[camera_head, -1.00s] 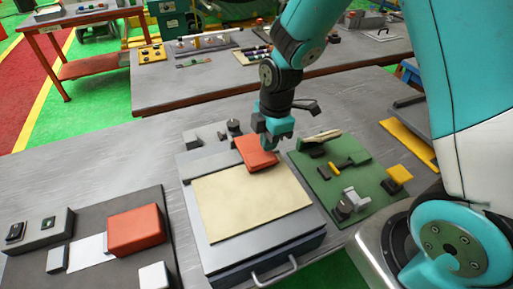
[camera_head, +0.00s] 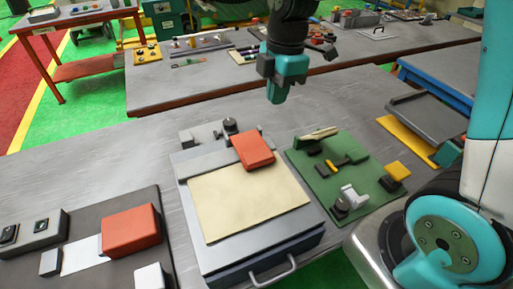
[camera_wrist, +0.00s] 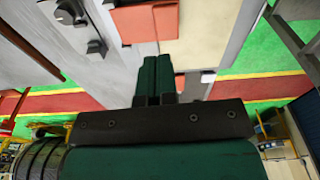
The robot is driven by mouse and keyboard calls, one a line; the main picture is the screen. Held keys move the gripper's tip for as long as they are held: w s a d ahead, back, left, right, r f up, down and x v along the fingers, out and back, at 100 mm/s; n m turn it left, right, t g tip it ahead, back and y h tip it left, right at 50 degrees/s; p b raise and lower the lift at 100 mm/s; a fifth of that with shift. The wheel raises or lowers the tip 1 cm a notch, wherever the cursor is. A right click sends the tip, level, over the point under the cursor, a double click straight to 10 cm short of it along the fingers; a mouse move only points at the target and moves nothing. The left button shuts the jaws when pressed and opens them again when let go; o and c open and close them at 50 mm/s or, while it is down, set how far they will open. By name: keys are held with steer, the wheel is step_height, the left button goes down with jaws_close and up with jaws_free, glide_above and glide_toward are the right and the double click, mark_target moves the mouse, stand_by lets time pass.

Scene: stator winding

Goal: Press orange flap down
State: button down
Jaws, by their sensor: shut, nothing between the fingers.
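The orange flap (camera_head: 254,151) sits at the back right edge of the cream panel (camera_head: 250,200), on the grey fixture. I cannot tell whether it lies fully flat or is slightly tilted. It also shows in the wrist view as an orange block (camera_wrist: 145,22) at the top, beyond the fingertips. My gripper (camera_head: 277,96) is shut and empty, raised above and behind the flap, clear of it. Its closed dark green fingers (camera_wrist: 157,72) show in the middle of the wrist view.
A second orange block (camera_head: 131,230) is on a dark mat at the left. A green board (camera_head: 318,180) with small parts lies right of the fixture. A metal handle (camera_head: 272,275) juts from the fixture's front. Another table (camera_head: 200,85) stands behind.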

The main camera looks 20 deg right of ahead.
steer(key=r, duration=0.6)
steer(key=shift+d, duration=0.3)
steer(key=shift+f, duration=0.1)
steer(key=s+a+m+y, duration=0.1)
steer(key=s+a+m, duration=0.2)
steer(key=s, duration=0.3)
steer(key=s+a+m+y, duration=0.1)
steer(key=s+a+m, duration=0.2)
steer(key=s+m, duration=0.2)
steer(key=s+a+f+m+y, duration=0.1)
steer(key=s+a+m, duration=0.2)
steer(key=s, duration=0.4)
steer(key=shift+s+a+m+b, duration=0.35)
steer(key=shift+s+m, duration=0.05)
